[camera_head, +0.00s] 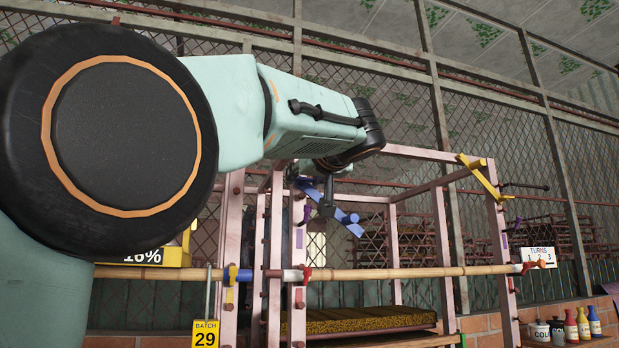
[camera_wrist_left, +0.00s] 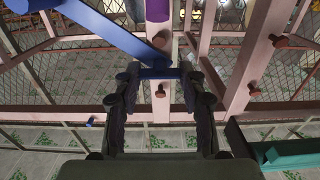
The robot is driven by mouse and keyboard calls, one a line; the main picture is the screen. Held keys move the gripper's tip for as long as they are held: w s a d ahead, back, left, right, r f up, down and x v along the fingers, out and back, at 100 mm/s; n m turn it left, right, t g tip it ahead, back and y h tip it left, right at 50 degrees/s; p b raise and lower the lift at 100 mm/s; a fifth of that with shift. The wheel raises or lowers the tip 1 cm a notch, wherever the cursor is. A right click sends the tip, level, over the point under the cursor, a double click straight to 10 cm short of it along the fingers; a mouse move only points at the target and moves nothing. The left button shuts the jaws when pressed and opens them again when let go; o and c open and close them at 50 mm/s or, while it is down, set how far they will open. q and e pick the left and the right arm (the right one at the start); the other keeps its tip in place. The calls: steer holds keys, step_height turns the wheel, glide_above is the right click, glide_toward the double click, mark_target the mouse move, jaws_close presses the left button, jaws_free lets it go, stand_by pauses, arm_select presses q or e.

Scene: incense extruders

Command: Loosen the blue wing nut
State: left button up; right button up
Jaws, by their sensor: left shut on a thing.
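The blue wing nut (camera_head: 347,222) shows in the head view as a slanted blue bar near the top of the pinkish frame, running from upper left to lower right. My left gripper (camera_head: 327,203) reaches down to it from above and hides its middle. In the left wrist view my left gripper (camera_wrist_left: 160,77) has its two dark fingers on either side of a flat blue part of the wing nut (camera_wrist_left: 158,73), shut on it. A thick blue bar (camera_wrist_left: 100,28) runs to the upper left there. My right gripper is in neither view.
Pinkish posts (camera_head: 497,245) and rails of the frame stand close around the gripper. A yellow wing nut (camera_head: 482,177) sits at the frame's upper right. A bamboo pole (camera_head: 400,273) crosses in front below. A "TURNS 1 2 3" sign (camera_head: 538,257) stands at the right.

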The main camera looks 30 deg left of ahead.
arm_select(q)
steer(key=c, duration=0.3)
steer(key=n+b, duration=0.3)
steer(key=shift+f+b, duration=0.15)
steer(key=shift+b, duration=0.15)
steer(key=n+b, duration=0.1)
steer(key=n, duration=0.2)
steer(key=shift+b, duration=0.35)
steer(key=n+b, duration=0.1)
steer(key=n, duration=0.1)
steer(key=shift+s+n, duration=0.1)
steer(key=shift+n, duration=0.3)
steer(key=n+b, duration=0.1)
steer(key=n, duration=0.3)
steer(key=shift+n, duration=0.3)
steer(key=n, duration=0.6)
steer(key=shift+f, duration=0.25)
